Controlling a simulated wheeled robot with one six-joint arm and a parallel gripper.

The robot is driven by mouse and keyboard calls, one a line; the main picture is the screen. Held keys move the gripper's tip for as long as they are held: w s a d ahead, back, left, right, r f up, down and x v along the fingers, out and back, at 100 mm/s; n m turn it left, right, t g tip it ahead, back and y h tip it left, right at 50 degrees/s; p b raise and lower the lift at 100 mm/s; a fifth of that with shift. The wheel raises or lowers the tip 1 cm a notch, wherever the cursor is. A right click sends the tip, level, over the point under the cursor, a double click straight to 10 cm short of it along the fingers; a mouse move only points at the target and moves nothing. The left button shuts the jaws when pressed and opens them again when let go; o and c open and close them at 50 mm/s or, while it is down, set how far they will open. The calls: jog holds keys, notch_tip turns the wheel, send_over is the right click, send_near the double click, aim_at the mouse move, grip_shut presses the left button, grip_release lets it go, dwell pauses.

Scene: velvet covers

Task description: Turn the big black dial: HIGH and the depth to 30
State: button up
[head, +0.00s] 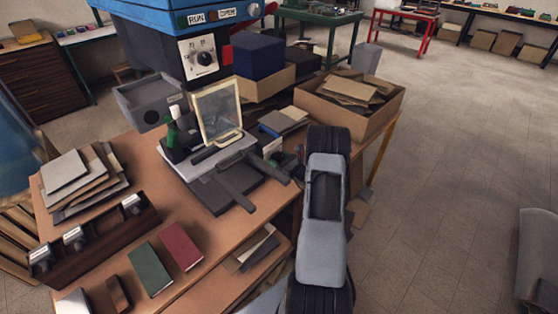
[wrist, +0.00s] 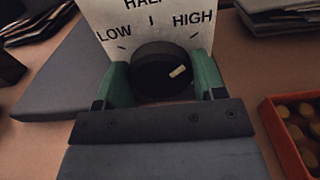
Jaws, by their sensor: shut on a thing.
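A black round dial (wrist: 160,80) stands in front of a white plate (wrist: 152,38) in the wrist view. The plate reads LOW at left and HIGH at right, with a cut-off word above. The dial's white mark lies right of its middle and slants up to the right, on the HIGH side. My gripper (wrist: 160,85) is shut on the dial, one green finger on each side. In the head view my arm is at the middle right, and I cannot make out the fingers there. A black dial (head: 205,59) on a white panel shows on the blue machine (head: 165,20).
In the wrist view, a grey slab (wrist: 75,75) lies at left and an orange-red tray (wrist: 285,140) of round pieces at right. In the head view, a cardboard box (head: 350,118), a framed panel (head: 218,112) and books (head: 150,270) crowd the bench. The floor at right is mostly open.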

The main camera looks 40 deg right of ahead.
jog(key=shift+c, duration=0.8)
jog(key=shift+f+m+b, duration=0.1)
jog(key=shift+m+b, duration=0.3)
jog(key=shift+b, duration=0.15)
jog(key=o, duration=0.9)
jog(key=shift+s, duration=0.1)
jog(key=s, duration=0.4)
jog(key=s+d, duration=0.1)
jog(key=s, duration=0.4)
jog(key=s+d+b, duration=0.1)
jog(key=s, duration=0.3)
jog(key=shift+s+d, duration=0.2)
jog(key=shift+s, duration=0.05)
